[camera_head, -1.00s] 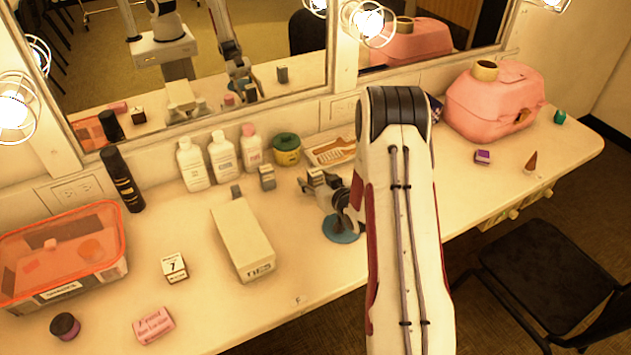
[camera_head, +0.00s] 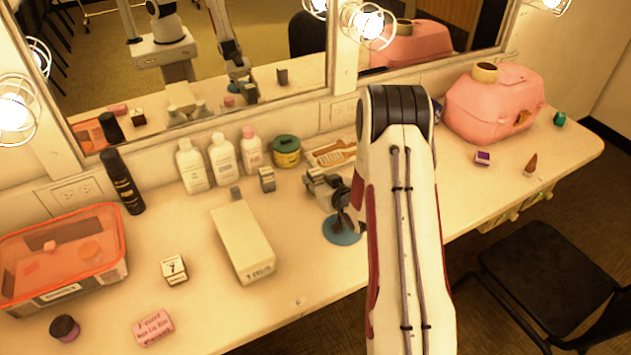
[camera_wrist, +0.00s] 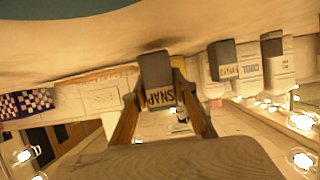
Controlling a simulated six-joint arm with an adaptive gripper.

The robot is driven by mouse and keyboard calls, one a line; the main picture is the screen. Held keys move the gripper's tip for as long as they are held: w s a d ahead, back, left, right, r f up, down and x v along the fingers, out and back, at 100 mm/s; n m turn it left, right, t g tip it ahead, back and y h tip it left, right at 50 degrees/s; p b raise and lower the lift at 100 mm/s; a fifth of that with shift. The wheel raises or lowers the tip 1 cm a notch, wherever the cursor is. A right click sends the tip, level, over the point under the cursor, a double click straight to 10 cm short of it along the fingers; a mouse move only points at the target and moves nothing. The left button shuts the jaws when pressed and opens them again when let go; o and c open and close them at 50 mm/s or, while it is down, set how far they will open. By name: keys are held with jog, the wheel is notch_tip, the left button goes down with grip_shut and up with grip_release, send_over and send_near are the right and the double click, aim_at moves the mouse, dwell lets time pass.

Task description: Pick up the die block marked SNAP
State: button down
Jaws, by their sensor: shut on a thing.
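In the wrist view, which is upside down, the die block marked SNAP (camera_wrist: 160,97) sits between the two fingers of my gripper (camera_wrist: 165,100). The fingers are shut on its sides, and the SNAP lettering faces the camera. In the head view my gripper (camera_head: 325,186) is over the counter, left of my arm. The block is small there and hard to tell from the fingers. I cannot tell whether it touches the counter.
Two grey-and-white blocks (camera_head: 267,179) (camera_head: 236,193) stand to the left of my gripper, near a long pale box (camera_head: 243,240). White bottles (camera_head: 221,158) and a green tin (camera_head: 286,151) are behind. A blue disc (camera_head: 342,231) lies on the counter below the gripper.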

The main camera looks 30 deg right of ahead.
aim_at(316, 171)
jog(key=shift+r, duration=4.55)
